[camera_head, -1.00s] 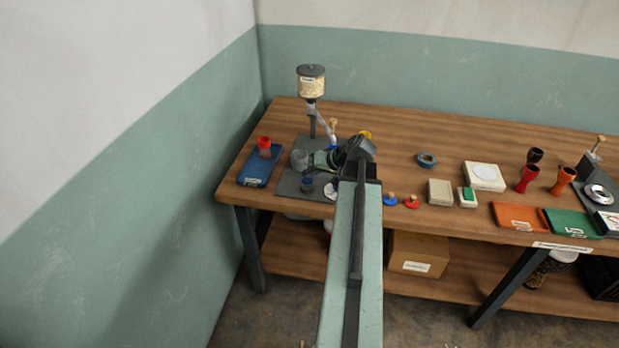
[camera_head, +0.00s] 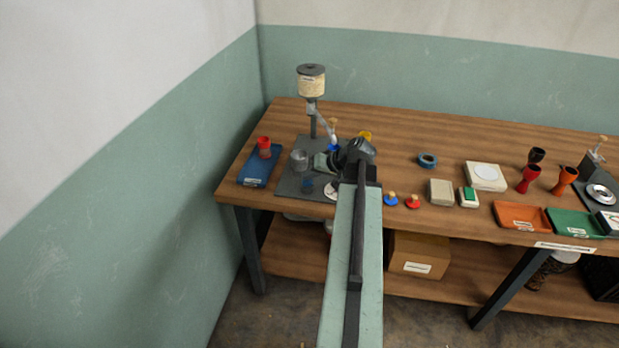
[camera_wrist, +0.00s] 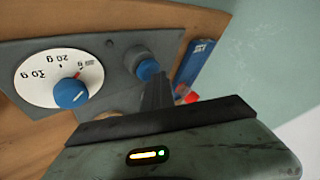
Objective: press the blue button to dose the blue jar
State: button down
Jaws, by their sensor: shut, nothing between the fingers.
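A blue button (camera_wrist: 148,70) in a round grey housing sits on the grey base plate in the wrist view; it also shows small in the head view (camera_head: 307,185). My gripper (camera_wrist: 157,84) is shut and empty, its dark fingertips right at the button's edge; I cannot tell if they touch. In the head view, my gripper (camera_head: 323,163) is over the plate and partly hidden by my arm. A white dial (camera_wrist: 38,75) with a blue knob lies left of the button in the wrist view. A small blue thing (camera_head: 333,148) stands near the dispenser; I cannot tell if it is the jar.
The dispenser's hopper (camera_head: 311,82) rises above the grey plate. A grey cup (camera_head: 299,160) stands on the plate. A blue tray (camera_head: 257,174) with a red-topped item is to the left, near the wall. Blue and red pegs (camera_head: 412,202) and boxes stand to the right.

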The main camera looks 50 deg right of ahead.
aim_at(310, 182)
jog(key=shift+f, duration=0.25)
dwell(0.4)
jog(key=shift+r+p, duration=1.2)
jog(key=shift+r, duration=0.2)
notch_tip(310, 182, up, 5)
jog(key=p, duration=0.5)
